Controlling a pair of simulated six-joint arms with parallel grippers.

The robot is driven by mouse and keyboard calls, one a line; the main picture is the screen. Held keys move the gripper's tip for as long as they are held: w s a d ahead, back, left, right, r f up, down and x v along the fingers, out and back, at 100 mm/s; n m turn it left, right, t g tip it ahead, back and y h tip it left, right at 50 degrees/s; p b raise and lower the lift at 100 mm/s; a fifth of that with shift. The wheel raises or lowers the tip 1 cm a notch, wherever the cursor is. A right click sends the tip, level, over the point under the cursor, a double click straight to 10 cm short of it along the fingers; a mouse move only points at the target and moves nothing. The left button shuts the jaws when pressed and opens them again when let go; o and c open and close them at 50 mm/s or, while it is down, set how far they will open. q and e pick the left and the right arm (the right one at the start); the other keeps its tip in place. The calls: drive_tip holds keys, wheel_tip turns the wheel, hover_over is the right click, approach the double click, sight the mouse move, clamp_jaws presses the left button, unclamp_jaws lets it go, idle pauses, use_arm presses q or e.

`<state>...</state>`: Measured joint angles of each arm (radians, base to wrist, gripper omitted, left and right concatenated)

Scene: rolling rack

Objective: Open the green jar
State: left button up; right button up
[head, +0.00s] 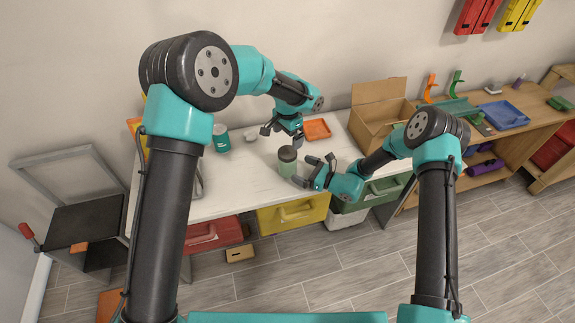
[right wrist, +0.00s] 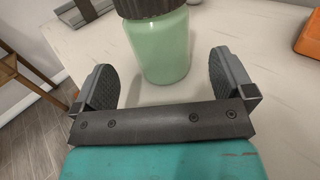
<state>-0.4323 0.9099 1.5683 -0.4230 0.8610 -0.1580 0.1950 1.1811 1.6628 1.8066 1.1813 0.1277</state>
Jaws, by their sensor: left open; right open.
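The green jar (head: 287,164) stands upright on the white tabletop, with its dark ribbed lid (head: 287,153) on. In the right wrist view the jar's pale green body (right wrist: 160,50) stands ahead of and between the fingers of my right gripper (right wrist: 162,85); the top of its lid is cut off by the frame. In the head view my right gripper (head: 314,171) is open, low at the jar's right side. My left gripper (head: 282,136) is open and points down above and behind the jar, apart from the lid.
A teal can (head: 221,138) and a small whitish object (head: 250,135) stand left of the jar. An orange tray (head: 317,129) lies behind it to the right. An open cardboard box (head: 378,117) stands farther right. Bare tabletop (head: 235,185) lies to the jar's left.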

sight(287, 163)
drive_tip(key=x, duration=0.6)
drive_tip(key=shift+w+a, duration=0.15)
drive_tip(key=shift+a, duration=0.25)
drive_tip(key=c, duration=1.5)
use_arm(q)
drive_tip(key=shift+m, duration=0.3)
use_arm(e)
drive_tip(key=shift+c, duration=1.2)
use_arm(q)
drive_tip(key=m, duration=1.2)
drive_tip(key=shift+m, duration=0.4)
drive_tip(key=m, duration=0.4)
drive_tip(key=shift+m, duration=0.3)
